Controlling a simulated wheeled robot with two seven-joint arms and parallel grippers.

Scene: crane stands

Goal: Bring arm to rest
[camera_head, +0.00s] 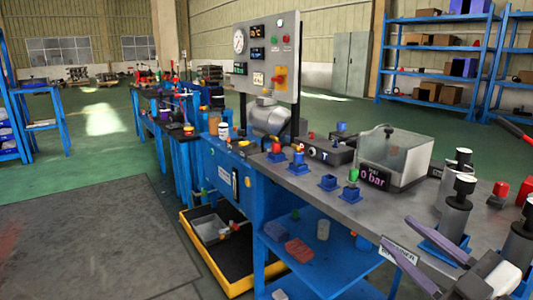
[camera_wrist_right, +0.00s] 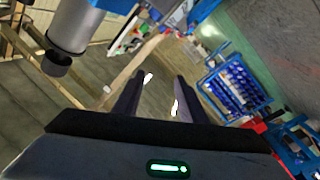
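My right gripper (camera_head: 397,230) reaches in from the lower right corner of the head view, over the front edge of the grey workbench (camera_head: 322,189). Its two dark fingers are apart with nothing between them. In the right wrist view the gripper (camera_wrist_right: 163,77) also shows open and empty, with floor beyond the fingers. My left gripper is in neither view.
The bench carries a clear box with a "0 bar" display (camera_head: 373,177), small blue sockets with coloured parts (camera_head: 328,183), and grey cylinders (camera_head: 455,215) close to my right gripper. A lower blue shelf (camera_head: 320,262) holds small items. Open floor (camera_head: 90,240) lies left.

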